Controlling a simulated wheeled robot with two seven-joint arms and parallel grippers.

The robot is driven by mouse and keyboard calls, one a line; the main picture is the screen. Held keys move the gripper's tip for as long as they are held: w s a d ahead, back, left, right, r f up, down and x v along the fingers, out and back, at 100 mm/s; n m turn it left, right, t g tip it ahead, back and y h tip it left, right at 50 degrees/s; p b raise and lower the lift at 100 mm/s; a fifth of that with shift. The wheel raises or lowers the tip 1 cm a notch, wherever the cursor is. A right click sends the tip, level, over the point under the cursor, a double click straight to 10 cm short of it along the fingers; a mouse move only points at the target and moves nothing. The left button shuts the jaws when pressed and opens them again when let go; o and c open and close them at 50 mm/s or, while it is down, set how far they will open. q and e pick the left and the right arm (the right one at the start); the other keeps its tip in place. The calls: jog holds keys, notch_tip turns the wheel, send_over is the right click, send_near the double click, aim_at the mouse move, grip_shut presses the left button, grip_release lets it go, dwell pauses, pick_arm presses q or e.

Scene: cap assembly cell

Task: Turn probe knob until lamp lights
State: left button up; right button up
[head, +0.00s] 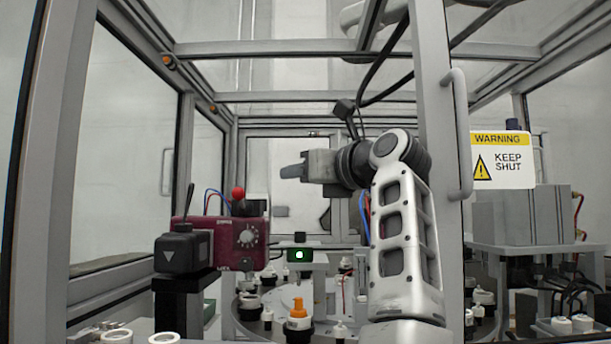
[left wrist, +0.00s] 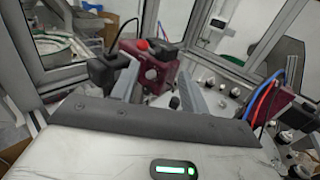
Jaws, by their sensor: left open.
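A maroon box (head: 200,238) stands at the left of the cell, with a pale round dial knob (head: 247,236) on its front and a red ball (head: 238,193) above it. A small dark green unit (head: 299,255) with a bright round light stands right of it; I cannot tell whether this is the task's lamp. My left gripper (head: 288,172) is up and to the right of the knob, apart from it. In the left wrist view its two fingers (left wrist: 161,80) are open with the maroon box (left wrist: 152,70) beyond them. My right gripper is not in view.
A black block (head: 183,252) stands before the maroon box. A round table (head: 250,322) carries several small parts and an orange-topped piece (head: 298,309). A frame post (head: 437,130) with a handle and a warning sign (head: 502,160) stand to the right.

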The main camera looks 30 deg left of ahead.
pick_arm(q)
jog(key=shift+s+d+r+b, duration=0.15)
jog(key=shift+s+d+r, duration=0.2)
jog(key=shift+s, duration=0.2)
jog(key=shift+s+d+r+b, duration=0.2)
jog(key=shift+s+d, duration=0.1)
jog(key=shift+s, duration=0.3)
jog(key=shift+s+d+r+b, duration=0.1)
jog(key=shift+s+d+r, duration=0.25)
jog(key=shift+s, duration=0.2)
